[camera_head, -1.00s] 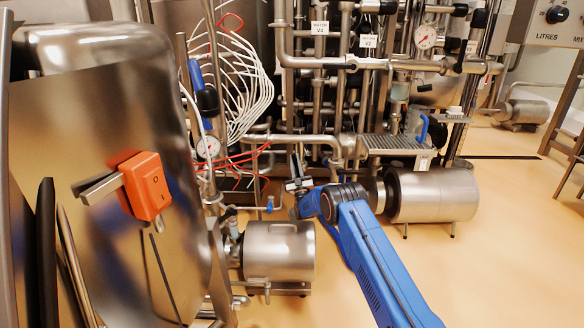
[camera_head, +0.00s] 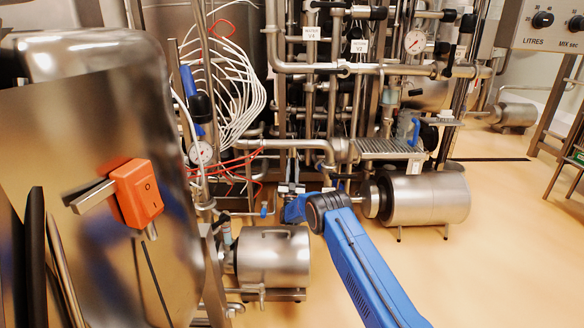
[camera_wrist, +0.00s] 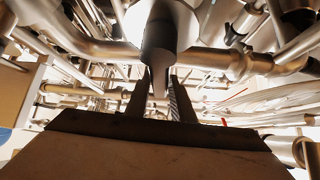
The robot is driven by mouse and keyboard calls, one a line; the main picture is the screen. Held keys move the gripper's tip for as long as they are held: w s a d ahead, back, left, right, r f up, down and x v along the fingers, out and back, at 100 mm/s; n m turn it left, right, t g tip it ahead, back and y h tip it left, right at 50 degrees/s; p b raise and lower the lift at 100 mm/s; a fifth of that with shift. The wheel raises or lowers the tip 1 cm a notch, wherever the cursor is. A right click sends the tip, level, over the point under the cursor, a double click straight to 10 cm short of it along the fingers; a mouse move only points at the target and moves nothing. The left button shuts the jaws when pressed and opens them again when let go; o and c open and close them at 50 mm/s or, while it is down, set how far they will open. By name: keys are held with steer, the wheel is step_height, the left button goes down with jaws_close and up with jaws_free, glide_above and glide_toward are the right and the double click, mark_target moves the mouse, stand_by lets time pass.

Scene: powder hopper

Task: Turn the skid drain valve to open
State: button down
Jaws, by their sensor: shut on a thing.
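My gripper (camera_head: 291,186) is low in front of the pipework, at the end of my blue arm, and is small in the head view. In the wrist view, its two dark fingers (camera_wrist: 160,98) stand on either side of a narrow dark handle (camera_wrist: 160,80) and are shut on it. The handle hangs from a dark round body (camera_wrist: 168,32) by a metal pipe. I take this as the drain valve, but no label on it is readable. How far the handle is turned is not clear. In the head view the handle is hidden by the gripper and pipes.
Steel cylinders stand left (camera_head: 273,258) and right (camera_head: 425,198) of my arm. A steel panel with an orange switch box (camera_head: 137,193) fills the left. Dense pipes (camera_head: 400,70) and white hoses (camera_head: 235,85) lie behind. The floor (camera_head: 480,270) at the right front is clear.

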steer(key=shift+d+f+h, duration=0.2)
steer(key=shift+d+h, duration=0.3)
steer(key=shift+d, duration=0.25)
steer(key=c, duration=1.9)
jaws_free()
steer(key=shift+c, duration=0.2)
steer(key=o, duration=0.3)
steer(key=shift+d, duration=0.25)
steer(key=shift+r, duration=0.1)
steer(key=shift+a+r+y, duration=0.1)
steer(key=shift+a+y, duration=0.2)
step_height(320, 180, up, 10)
steer(key=shift+a+f, duration=0.1)
